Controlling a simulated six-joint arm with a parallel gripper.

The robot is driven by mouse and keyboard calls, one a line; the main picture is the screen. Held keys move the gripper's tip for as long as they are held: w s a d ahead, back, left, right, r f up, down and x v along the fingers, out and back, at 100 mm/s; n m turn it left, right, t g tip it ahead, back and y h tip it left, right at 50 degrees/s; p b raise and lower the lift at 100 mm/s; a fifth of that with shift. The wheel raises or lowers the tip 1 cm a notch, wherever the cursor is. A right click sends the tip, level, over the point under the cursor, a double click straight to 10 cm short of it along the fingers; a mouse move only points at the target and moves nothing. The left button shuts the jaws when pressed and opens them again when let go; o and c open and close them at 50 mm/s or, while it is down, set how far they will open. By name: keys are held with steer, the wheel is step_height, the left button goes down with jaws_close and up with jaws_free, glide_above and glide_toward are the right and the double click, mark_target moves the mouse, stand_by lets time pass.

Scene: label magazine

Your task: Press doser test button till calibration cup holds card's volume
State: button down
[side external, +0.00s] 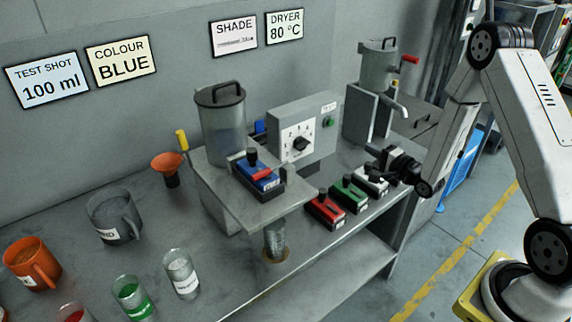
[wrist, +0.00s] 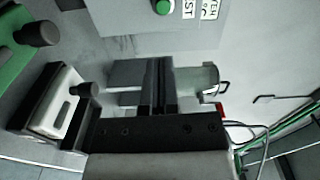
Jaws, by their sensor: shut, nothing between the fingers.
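The test shot card (side external: 48,82) on the wall reads 100 ml. A green button (side external: 328,122) sits on the front of the grey doser control box (side external: 310,112), beside a dial; the button also shows at the top of the wrist view (wrist: 163,7), next to lettering ending in "ST". A clear cup (side external: 275,238) stands below the doser's plate on a tan ring; its fill level is too small to read. My gripper (side external: 376,160) is shut and empty, to the right of and below the button, apart from it. Its closed fingers show in the wrist view (wrist: 158,85).
Red (side external: 325,210), green (side external: 349,195) and white (side external: 371,180) cartridges lie on the bench near my gripper. A dispenser with a spout (side external: 378,70) stands behind. Cups and mugs stand at left.

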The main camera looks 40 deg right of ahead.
mark_target(331, 123)
steer(key=shift+s+d, duration=0.1)
steer(key=shift+d, duration=0.05)
steer(key=shift+w, duration=0.2)
stand_by(0.3)
steer(key=shift+w+d+r, duration=0.1)
steer(key=shift+w, duration=3.35)
steer(key=shift+w+d+r, duration=0.1)
steer(key=shift+w, duration=3.3)
steer(key=shift+w, duration=0.45)
steer(key=shift+w+a+r, duration=0.1)
steer(key=shift+w, duration=0.45)
steer(key=shift+s, duration=0.25)
steer(key=s, duration=0.8)
steer(key=shift+s+f+m, duration=0.15)
steer(key=shift+f+m, duration=0.15)
